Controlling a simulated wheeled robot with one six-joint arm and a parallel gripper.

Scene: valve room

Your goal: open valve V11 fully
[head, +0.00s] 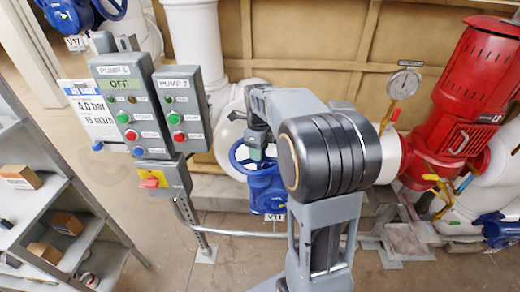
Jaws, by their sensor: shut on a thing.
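A blue valve (265,192) stands behind my arm near the middle of the head view. My arm hides its right side, and the tag (274,217) below it is partly covered, so I cannot read its full number. Its blue handwheel (236,158) faces up and to the left. My gripper (257,154) reaches down onto the handwheel and is shut on its rim. The fingertips are small and partly hidden here. The wheel's turn position cannot be told.
A control post with PUMP 1 (128,108) and PUMP 2 (182,112) boxes stands left of the valve. A grey shelf (45,215) is at far left. A red pump motor (462,100) and a pressure gauge (403,84) are right. Another blue valve, tagged V17 (75,43), is upper left.

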